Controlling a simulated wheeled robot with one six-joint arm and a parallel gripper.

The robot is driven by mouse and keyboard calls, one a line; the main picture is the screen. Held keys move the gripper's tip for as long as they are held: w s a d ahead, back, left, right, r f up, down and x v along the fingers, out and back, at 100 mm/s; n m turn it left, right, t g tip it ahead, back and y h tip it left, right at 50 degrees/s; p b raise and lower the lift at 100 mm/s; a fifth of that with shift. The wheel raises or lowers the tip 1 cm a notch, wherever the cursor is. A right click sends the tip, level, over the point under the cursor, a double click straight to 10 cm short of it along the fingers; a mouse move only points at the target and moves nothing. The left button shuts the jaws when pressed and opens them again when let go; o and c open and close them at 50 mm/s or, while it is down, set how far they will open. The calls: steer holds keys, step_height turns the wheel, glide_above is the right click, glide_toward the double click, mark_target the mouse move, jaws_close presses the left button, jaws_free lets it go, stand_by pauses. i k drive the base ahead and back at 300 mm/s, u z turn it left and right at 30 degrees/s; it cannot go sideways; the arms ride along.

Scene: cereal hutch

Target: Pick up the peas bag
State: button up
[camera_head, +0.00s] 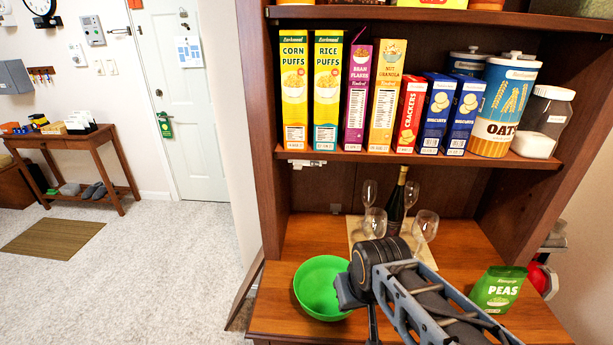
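The green peas bag (497,290) stands upright on the wooden counter of the hutch (275,320), at the right. Its white PEAS lettering faces me. My arm crosses the lower middle of the view, left of the bag, and covers part of the counter. No gripper fingers show, and nothing of mine visibly holds the bag.
A green bowl (318,290) sits left of my arm. Behind it, a wine bottle (396,205) and several glasses stand on a board. A shelf (350,154) above holds cereal boxes, crackers and an oats canister (506,108). A red object (541,280) is right of the bag.

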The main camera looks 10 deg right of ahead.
mark_target(497, 289)
steer(key=u, duration=0.05)
steer(key=k, duration=0.45)
steer(key=z, duration=0.65)
steer(key=i, duration=0.1)
steer(key=z, duration=0.9)
steer(key=k, duration=0.4)
steer(key=z, duration=0.75)
steer(key=i, duration=0.75)
steer(key=u, duration=2.5)
